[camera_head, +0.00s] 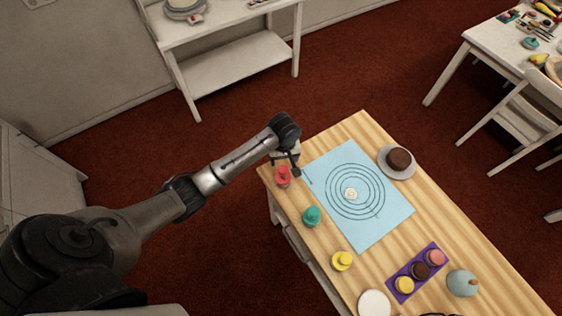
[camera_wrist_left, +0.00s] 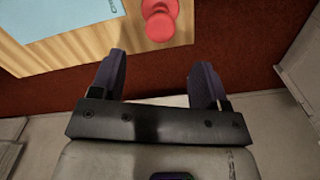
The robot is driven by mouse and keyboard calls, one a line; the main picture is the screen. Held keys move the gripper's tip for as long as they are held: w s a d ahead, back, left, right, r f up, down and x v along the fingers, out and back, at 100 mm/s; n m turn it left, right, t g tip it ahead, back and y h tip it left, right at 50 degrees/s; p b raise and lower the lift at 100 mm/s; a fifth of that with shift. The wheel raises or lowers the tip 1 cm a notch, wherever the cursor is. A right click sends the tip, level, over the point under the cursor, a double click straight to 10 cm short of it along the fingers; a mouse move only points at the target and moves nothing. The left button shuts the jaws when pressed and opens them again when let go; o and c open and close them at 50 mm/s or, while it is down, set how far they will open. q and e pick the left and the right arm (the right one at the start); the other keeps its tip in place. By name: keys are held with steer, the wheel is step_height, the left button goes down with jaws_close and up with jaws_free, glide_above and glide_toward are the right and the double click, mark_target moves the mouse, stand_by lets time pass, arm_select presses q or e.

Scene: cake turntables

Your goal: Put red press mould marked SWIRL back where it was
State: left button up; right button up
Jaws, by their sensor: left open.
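The red press mould (camera_head: 283,176) stands near the left corner of the wooden table, just off the blue mat's edge. In the left wrist view the red press mould (camera_wrist_left: 160,20) is at the top, ahead of the fingers and partly cut off by the frame. I cannot read any marking on it. My left gripper (camera_head: 287,163) is over that corner, close to the mould. In the left wrist view my left gripper (camera_wrist_left: 158,80) has its two dark fingers apart with nothing between them. My right gripper is not in view.
A blue mat (camera_head: 385,221) with rings holds a small pale disc. A green mould (camera_head: 312,215) and a yellow mould (camera_head: 342,261) stand along the near edge. A purple tray (camera_head: 417,273), a white plate (camera_head: 375,304), a blue-grey pot (camera_head: 462,283) and a plated brown cake (camera_head: 399,158) are also there.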

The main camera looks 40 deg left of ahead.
arm_select(q)
steer(key=shift+r, duration=0.3)
steer(key=s+d+f+m+t, duration=0.1)
steer(key=s+d+m, duration=0.3)
steer(key=s, duration=0.3)
steer(key=s+d+f+m+t, duration=0.1)
steer(key=s+d+f+m, duration=0.2)
steer(key=s, duration=0.5)
steer(key=s+d+r+m+t, duration=0.1)
steer(key=s+r+m, duration=0.4)
steer(key=s, duration=0.8)
step_height(320, 180, up, 3)
steer(key=shift+s+d+f+m+t, duration=0.15)
steer(key=shift+d+m+t, duration=0.15)
steer(key=shift+d, duration=0.4)
